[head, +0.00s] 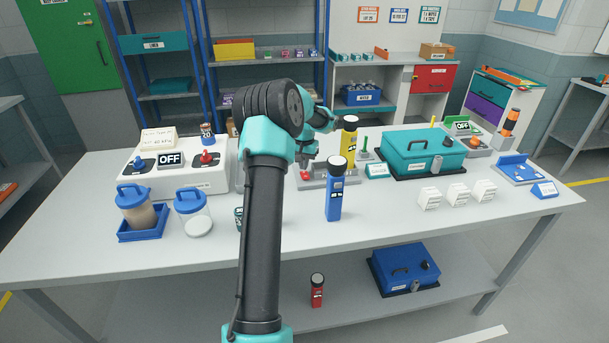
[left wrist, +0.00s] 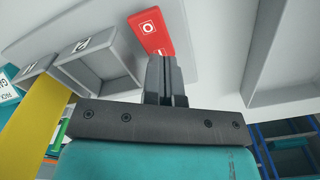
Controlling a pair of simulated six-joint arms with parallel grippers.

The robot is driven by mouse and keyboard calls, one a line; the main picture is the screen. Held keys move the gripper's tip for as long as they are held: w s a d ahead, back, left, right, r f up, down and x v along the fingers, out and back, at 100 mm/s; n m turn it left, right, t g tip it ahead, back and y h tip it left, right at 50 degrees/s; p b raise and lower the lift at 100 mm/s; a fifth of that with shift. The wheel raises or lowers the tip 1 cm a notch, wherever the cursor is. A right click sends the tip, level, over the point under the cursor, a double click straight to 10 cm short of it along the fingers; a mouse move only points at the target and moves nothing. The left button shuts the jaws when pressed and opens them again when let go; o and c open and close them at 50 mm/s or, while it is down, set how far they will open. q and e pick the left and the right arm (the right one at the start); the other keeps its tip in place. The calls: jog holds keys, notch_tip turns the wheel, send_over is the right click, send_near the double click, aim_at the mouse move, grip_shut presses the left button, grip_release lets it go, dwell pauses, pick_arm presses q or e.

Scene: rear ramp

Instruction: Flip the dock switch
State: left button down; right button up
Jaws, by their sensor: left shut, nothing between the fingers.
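A red rocker switch marked O (left wrist: 150,30) shows at the top of the left wrist view. In the head view its red top (head: 305,175) sits on a grey base mid-table. My left gripper (head: 308,160) is shut and empty, with its fingertips (left wrist: 167,65) right at the rocker's near end; I cannot tell whether they touch it. A white box (head: 178,180) at the left has an OFF display (head: 170,159), a blue lever (head: 138,162) and a red-knobbed lever (head: 207,158). Another OFF display (head: 462,126) stands at the back right. My right gripper is not in view.
A blue flashlight-like cylinder (head: 335,195) and a yellow one (head: 350,148) stand close to my gripper. A teal case (head: 422,155) and white blocks (head: 456,195) are to the right. Lidded jars (head: 193,215) stand at the left. The front right of the table is clear.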

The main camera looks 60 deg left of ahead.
pick_arm(q)
jog(key=shift+r, duration=2.7)
